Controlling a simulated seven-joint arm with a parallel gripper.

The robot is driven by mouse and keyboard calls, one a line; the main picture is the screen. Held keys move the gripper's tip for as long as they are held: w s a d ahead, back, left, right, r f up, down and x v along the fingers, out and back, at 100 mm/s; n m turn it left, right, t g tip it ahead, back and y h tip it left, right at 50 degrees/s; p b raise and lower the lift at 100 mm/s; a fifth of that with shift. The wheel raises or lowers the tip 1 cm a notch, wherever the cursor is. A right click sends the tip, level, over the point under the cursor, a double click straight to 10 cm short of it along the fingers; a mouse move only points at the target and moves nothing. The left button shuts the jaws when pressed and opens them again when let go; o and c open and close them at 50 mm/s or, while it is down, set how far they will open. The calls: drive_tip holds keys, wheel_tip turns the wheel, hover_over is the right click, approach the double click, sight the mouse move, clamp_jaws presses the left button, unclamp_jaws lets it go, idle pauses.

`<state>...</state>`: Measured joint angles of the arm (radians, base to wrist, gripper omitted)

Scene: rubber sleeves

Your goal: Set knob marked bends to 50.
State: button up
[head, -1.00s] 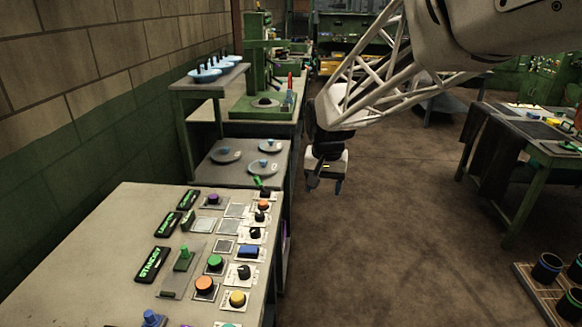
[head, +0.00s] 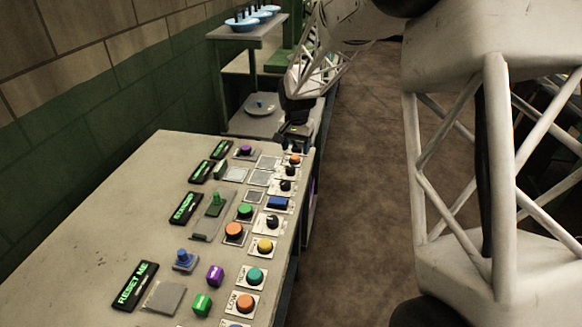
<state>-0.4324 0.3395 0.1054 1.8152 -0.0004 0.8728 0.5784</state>
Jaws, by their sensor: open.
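The control panel (head: 88,215) is a pale table top with buttons, knobs and small displays. Black dial knobs on white plates stand along its right side: one towards the back (head: 287,185) and one nearer me (head: 272,222). Their markings are too small to read, so I cannot tell which is marked bends or where any pointer sits. My gripper (head: 295,148) is open above the panel's far right corner, close behind an orange button (head: 294,159). Its fingers are small and dark here, and I cannot tell whether they touch anything.
Shelves with blue dishes (head: 242,22) stand behind. Floor (head: 365,170) lies right.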

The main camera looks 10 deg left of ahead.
sight(291, 168)
drive_tip(key=shift+w+a+f, duration=0.25)
drive_tip(key=shift+a+f, duration=0.2)
drive_tip(key=shift+a, duration=0.05)
drive_tip(key=shift+w+a+f, duration=0.25)
drive_tip(key=shift+a+f, duration=0.2)
drive_tip(key=shift+a, duration=0.05)
drive_tip(key=shift+f, duration=3.85)
drive_tip(key=shift+c, duration=0.3)
drive_tip(key=c, duration=0.9)
drive_tip(key=shift+o, duration=0.2)
